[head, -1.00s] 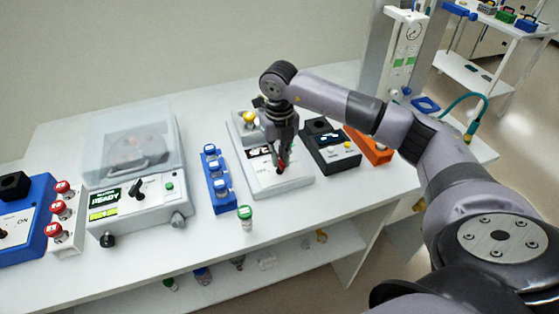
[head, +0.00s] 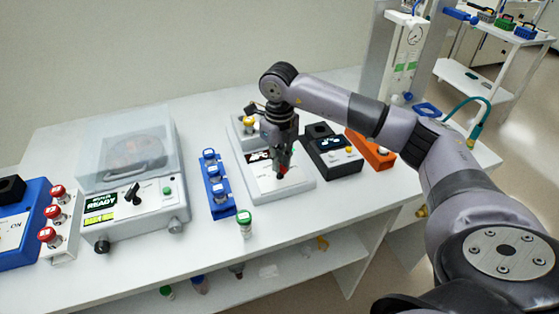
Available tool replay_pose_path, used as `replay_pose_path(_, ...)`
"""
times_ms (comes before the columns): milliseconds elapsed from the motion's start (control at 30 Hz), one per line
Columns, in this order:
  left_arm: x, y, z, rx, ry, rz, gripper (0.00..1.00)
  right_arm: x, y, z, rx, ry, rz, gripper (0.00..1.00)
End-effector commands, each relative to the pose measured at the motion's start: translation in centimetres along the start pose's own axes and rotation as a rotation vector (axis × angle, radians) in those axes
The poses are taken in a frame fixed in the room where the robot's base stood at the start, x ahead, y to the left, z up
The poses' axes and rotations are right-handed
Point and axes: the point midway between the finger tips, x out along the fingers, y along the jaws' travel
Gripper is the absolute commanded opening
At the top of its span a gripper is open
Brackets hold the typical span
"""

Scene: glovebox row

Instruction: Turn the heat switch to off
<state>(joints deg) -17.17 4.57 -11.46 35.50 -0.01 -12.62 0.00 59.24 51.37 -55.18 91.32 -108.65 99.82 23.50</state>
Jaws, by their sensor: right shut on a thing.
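A white device (head: 297,192) stands mid-table with a yellow-capped vial (head: 249,123) at its back and a dark label (head: 258,157) on its sloping top. My right gripper (head: 282,166) points down over the front of this device. It is shut on a small red part (head: 282,172), which looks like the heat switch. The fingers hide most of the switch, so I cannot tell which way it points. My left gripper is not in view.
A blue rack (head: 217,191) of vials and a loose green-capped vial (head: 245,224) stand left of the white device. A lidded machine (head: 136,222) is further left. A black box (head: 334,160) and an orange block (head: 371,149) are close on the right.

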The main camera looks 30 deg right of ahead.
Motion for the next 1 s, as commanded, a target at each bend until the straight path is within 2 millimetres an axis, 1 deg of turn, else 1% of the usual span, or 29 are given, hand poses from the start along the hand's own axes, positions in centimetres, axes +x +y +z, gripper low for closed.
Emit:
replay_pose_path(67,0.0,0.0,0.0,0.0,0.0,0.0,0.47,-0.1,-0.1,0.1,0.001,-0.003,-0.001,0.0)
replay_pose_path(100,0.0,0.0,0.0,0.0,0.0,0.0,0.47,-0.1,-0.1,0.1,0.002,-0.003,-0.001,0.13)
replay_pose_path(367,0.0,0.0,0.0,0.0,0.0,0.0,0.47,-0.1,0.0,0.0,0.002,-0.001,0.0,0.3)
replay_pose_path(633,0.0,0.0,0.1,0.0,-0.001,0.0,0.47,-0.1,0.0,0.0,0.002,-0.001,0.0,0.3)
replay_pose_path(733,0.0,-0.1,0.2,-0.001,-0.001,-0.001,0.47,-0.6,0.0,0.1,0.002,-0.003,0.0,0.3)
replay_pose_path(867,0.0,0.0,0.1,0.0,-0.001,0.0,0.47,-2.4,-0.1,0.1,0.002,-0.006,0.0,0.3)
replay_pose_path(1000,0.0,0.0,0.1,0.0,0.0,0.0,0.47,-5.5,-0.1,0.2,0.002,-0.006,-0.001,0.3)
